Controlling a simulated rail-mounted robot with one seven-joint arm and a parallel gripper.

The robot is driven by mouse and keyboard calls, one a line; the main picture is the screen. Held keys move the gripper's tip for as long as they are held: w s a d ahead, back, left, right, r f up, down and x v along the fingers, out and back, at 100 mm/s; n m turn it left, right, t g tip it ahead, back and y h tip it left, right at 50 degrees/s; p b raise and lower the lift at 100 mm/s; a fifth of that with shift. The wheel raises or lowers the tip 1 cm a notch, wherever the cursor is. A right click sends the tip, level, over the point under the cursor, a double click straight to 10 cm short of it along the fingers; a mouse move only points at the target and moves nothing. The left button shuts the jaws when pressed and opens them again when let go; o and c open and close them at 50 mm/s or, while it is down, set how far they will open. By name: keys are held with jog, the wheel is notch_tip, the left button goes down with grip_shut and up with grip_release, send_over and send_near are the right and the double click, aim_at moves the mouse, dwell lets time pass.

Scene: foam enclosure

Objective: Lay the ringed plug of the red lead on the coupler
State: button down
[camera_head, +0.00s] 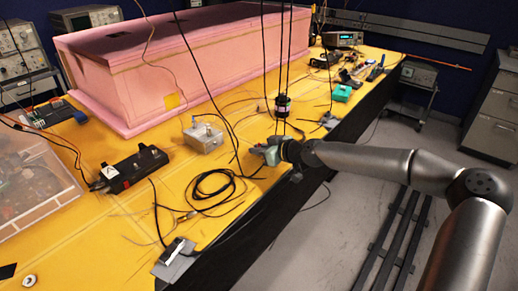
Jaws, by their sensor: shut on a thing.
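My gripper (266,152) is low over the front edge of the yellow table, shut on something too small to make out. Its fingers are partly hidden by the wrist and jaw bodies. A thin red-orange lead (40,131) runs from the left edge towards a black box (134,169); I cannot make out a ringed plug on it. I cannot tell for sure which part is the coupler. A small pale fitting on a grey pad (175,262) lies at the front left, apart from my gripper.
Black cable coils (212,186) lie left of my gripper. A metal box (203,137) and a dark cylinder (282,106) stand behind it. A pink foam enclosure (185,60) fills the back. Hanging black cables cross above. Some yellow tabletop (120,218) at front left is bare.

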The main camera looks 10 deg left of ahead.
jog(key=shift+f, duration=0.1)
jog(key=shift+f+b, duration=0.35)
jog(key=shift+b, duration=0.2)
jog(key=shift+f, duration=0.1)
jog(key=c, duration=1.4)
grip_release()
jog(key=shift+c, duration=0.2)
jog(key=shift+r+p, duration=0.55)
jog(key=shift+r, duration=0.05)
jog(key=b+v, duration=0.1)
jog(key=v, duration=1.1)
